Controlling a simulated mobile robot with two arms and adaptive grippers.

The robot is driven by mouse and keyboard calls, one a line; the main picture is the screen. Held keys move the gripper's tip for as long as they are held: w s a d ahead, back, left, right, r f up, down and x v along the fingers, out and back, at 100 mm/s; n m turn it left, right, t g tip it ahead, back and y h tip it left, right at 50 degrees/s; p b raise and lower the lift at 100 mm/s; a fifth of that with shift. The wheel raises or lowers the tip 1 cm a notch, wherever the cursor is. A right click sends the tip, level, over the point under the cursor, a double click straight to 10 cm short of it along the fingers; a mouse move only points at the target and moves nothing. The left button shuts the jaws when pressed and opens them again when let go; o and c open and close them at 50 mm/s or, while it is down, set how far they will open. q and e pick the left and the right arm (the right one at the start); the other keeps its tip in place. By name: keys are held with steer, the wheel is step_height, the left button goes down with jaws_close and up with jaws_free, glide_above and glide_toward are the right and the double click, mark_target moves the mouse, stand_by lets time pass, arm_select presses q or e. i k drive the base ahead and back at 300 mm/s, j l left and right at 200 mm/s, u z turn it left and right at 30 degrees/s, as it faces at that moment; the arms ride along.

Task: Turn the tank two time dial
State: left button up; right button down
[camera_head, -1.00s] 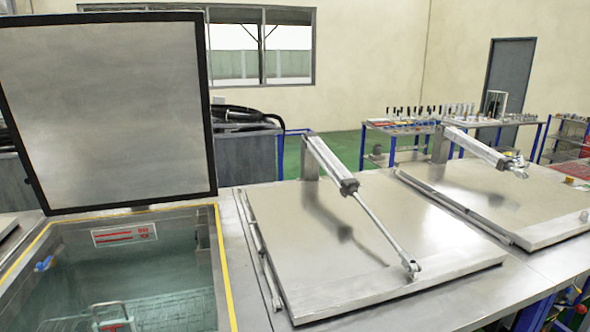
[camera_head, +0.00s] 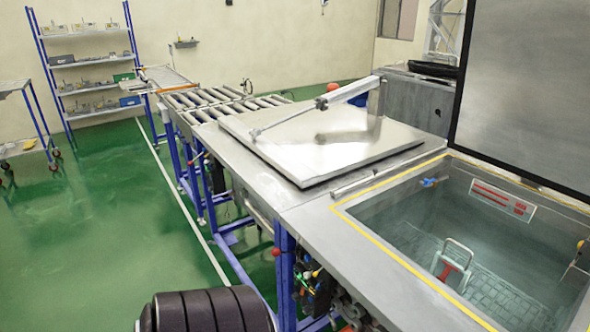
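An open tank (camera_head: 362,217) filled with clear liquid is at the right of the head view, with yellow edging. A basket with a handle (camera_head: 455,262) sits inside it. Its raised lid (camera_head: 525,95) stands upright behind. A closed tank lid (camera_head: 318,148) lies flat left of it, with a metal cylinder arm (camera_head: 350,90) across it. Small coloured knobs and fittings (camera_head: 308,284) show on the front below the bench edge. I cannot tell a time dial or a tank number among them. Neither gripper is in view.
A dark ribbed part, which seems to be mine, is at the bottom. A roller conveyor (camera_head: 215,103) runs beyond the closed lid. A blue shelf rack (camera_head: 92,72) and a table (camera_head: 15,88) stand at the far left. The green floor (camera_head: 100,225) at left is clear.

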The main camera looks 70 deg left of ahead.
mark_target(306, 309)
steer(key=u, duration=1.95)
